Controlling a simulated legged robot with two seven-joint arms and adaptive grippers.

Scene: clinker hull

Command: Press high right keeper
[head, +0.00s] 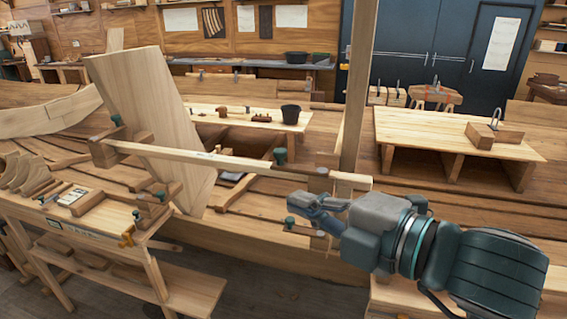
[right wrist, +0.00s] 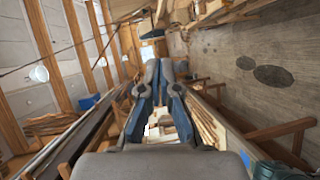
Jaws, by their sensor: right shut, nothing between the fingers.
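A pale wooden bar (head: 215,158) runs across the head view in front of a tall leaning plank (head: 165,105). Near its right end are a green knob (head: 280,156) and wooden blocks (head: 350,181) by an upright post. I cannot tell for sure which piece is the high right keeper. A lower green-knobbed wooden piece (head: 301,228) sits below the bar. My right gripper (head: 303,200) is shut and empty, just below the bar's right part and above the lower piece; contact cannot be told. In the right wrist view its fingers (right wrist: 159,70) are together. My left gripper is not in view.
The upright post (head: 358,85) stands just beyond my right gripper. A low bench (head: 90,215) with tools and clamps is at left. Boards with a black bucket (head: 290,114) and a block with a shackle (head: 493,132) lie behind on the hull.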

